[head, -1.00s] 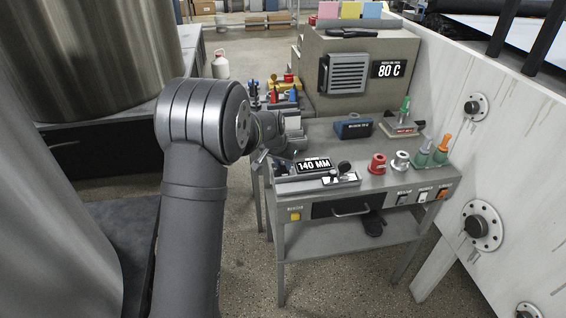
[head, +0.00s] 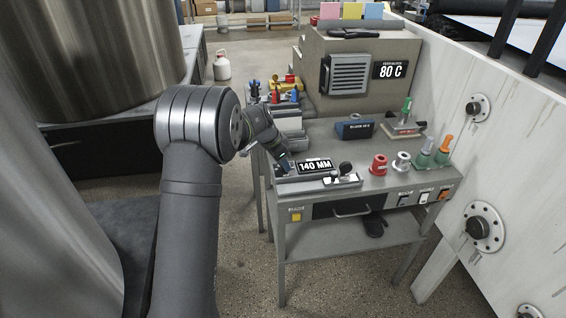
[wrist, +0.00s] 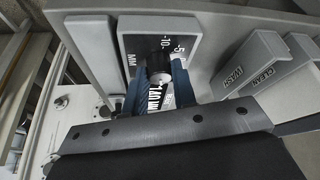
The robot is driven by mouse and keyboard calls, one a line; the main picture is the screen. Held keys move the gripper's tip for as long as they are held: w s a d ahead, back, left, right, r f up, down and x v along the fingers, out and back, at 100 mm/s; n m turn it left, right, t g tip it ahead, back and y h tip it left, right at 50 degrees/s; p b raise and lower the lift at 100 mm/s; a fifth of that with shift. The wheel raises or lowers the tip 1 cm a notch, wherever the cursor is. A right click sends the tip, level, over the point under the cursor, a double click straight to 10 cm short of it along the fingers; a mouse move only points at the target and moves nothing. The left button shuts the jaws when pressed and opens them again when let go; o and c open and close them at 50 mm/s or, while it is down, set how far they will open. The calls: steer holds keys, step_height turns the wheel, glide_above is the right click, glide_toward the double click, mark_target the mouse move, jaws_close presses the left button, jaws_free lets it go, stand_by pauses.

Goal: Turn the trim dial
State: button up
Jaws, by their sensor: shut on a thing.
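The trim dial's dark scale plate (wrist: 196,30), with white numbers and MM, fills the top middle of the wrist view. Its black knob with a pale end (wrist: 158,72) is between my two blue fingers. My gripper (wrist: 158,88) is shut on this knob. In the head view my gripper (head: 286,166) reaches down at the left end of the bench, just left of the 140 MM display (head: 315,166). The dial is hidden there behind my wrist. Part of the 140 MM lettering also shows between the fingers in the wrist view (wrist: 160,100).
Grey blocks marked CLEAN and WASH (wrist: 245,72) are close on the right in the wrist view. On the bench (head: 355,150), a red spool (head: 378,165), a silver spool (head: 401,161) and handled tools stand to the right. A blue box (head: 354,128) stands behind.

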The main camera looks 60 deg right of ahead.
stand_by(0.4)
steer(key=o, duration=1)
steer(key=v, duration=1.7)
steer(key=shift+r, duration=0.15)
steer(key=shift+w, duration=0.15)
steer(key=x, duration=1.7)
